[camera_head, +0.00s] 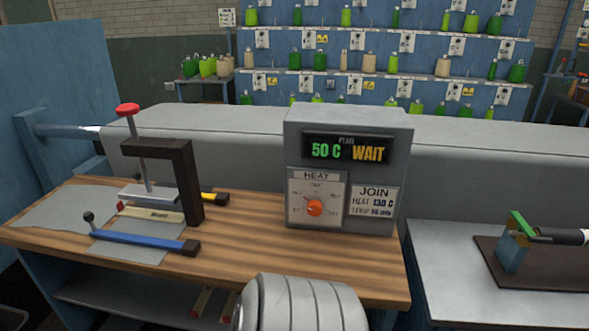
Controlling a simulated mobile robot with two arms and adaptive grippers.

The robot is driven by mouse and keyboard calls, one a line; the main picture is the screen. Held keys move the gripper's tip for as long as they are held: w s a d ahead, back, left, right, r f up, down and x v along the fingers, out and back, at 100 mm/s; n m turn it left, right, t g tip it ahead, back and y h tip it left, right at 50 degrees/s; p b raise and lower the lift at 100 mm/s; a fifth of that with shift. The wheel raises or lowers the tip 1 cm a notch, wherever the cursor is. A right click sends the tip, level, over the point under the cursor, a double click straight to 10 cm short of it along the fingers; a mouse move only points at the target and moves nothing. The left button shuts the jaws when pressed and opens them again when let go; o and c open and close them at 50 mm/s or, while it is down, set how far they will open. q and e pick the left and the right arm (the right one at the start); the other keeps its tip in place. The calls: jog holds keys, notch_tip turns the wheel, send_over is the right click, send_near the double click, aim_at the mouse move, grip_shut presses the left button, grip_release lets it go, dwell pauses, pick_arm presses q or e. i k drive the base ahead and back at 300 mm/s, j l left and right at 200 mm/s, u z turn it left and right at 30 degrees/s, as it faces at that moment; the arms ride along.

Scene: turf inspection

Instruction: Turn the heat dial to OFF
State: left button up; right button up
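The heat dial is a small orange knob (314,208) on the white HEAT panel (303,189), on the front of a grey control box (350,130). The box stands at the right end of the wooden bench. Its dark display (347,150) reads 50 C in green and WAIT in yellow. Small marks ring the dial, too small to read surely, so I cannot tell which one it points at. Neither gripper is in view. A ribbed silver part of mine shows at the bottom centre, in front of the bench.
A press with a red knob (128,109) and dark frame (190,180) stands on the left of the wooden bench (260,250). A blue-handled bar (140,243) lies in front of it. A metal table (450,270) with a green-tipped tool (518,228) is on the right. Bench space before the box is clear.

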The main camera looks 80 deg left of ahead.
aim_at(314, 208)
jog(key=k+u, duration=0.1)
jog(key=u, duration=0.35)
jog(key=k+u, duration=0.1)
jog(key=u, duration=0.4)
jog(key=k+u, duration=0.1)
jog(key=u, duration=0.35)
jog(key=k+u, duration=0.1)
jog(key=u, duration=0.4)
jog(key=k+j+u, duration=0.3)
jog(key=j, duration=0.35)
jog(key=k+j+u, duration=0.35)
jog(key=j, duration=0.4)
